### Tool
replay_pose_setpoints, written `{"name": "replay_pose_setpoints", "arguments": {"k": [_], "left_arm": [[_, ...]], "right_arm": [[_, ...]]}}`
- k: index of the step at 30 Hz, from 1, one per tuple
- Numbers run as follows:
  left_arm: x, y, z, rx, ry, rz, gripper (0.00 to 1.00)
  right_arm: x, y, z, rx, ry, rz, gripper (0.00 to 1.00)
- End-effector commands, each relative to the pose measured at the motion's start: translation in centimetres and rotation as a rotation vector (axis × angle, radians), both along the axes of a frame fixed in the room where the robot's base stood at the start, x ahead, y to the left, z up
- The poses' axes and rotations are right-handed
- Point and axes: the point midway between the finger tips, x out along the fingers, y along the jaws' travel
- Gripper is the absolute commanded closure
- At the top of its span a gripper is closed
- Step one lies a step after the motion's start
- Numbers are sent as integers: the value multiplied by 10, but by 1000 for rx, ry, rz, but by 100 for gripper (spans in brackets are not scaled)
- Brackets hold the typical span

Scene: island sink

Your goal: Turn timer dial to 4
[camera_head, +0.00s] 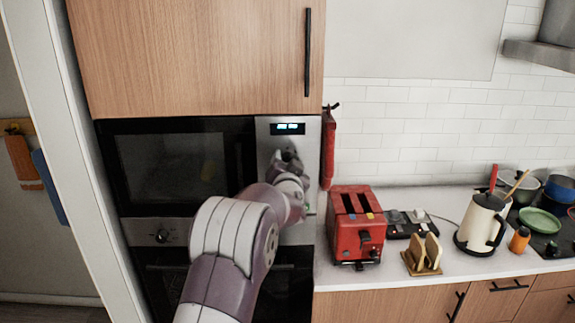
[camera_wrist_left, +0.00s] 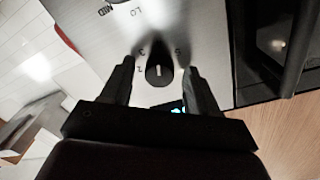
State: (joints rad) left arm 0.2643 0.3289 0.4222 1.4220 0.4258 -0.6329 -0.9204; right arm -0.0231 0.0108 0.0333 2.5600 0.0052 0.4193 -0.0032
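The microwave (camera_head: 180,165) is built into the wooden cabinet wall, with a steel control panel (camera_head: 262,150) on its right side. The black timer dial (camera_wrist_left: 160,74) shows in the left wrist view, with a white pointer line and small number marks around it, too blurred to read surely. A lit display (camera_head: 288,128) is beside the dial. My left gripper (camera_wrist_left: 159,66) is open, with one finger on each side of the dial and a visible gap to it. In the head view, my left gripper (camera_head: 287,158) hides the dial. My right gripper is not in view.
A red toaster (camera_head: 356,224), a wooden holder (camera_head: 422,254) and a cream kettle (camera_head: 481,224) stand on the counter. The panel's lower part carries LO and MID marks (camera_wrist_left: 122,9).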

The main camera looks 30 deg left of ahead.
Motion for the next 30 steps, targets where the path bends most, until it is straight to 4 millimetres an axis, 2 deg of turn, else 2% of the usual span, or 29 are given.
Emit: {"name": "replay_pose_setpoints", "arguments": {"k": [5,8,15,21,30], "left_arm": [[-4,-2,-2,-1,1,0,40],[-17,-10,-4,-1,-1,-1,40],[-72,-41,-4,0,-2,-2,40],[-104,-59,-1,-1,-1,-1,40],[-111,-62,1,-1,1,0,40]], "right_arm": [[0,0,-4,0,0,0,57],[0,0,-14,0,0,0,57],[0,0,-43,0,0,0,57],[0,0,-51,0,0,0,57],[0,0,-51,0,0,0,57]]}}
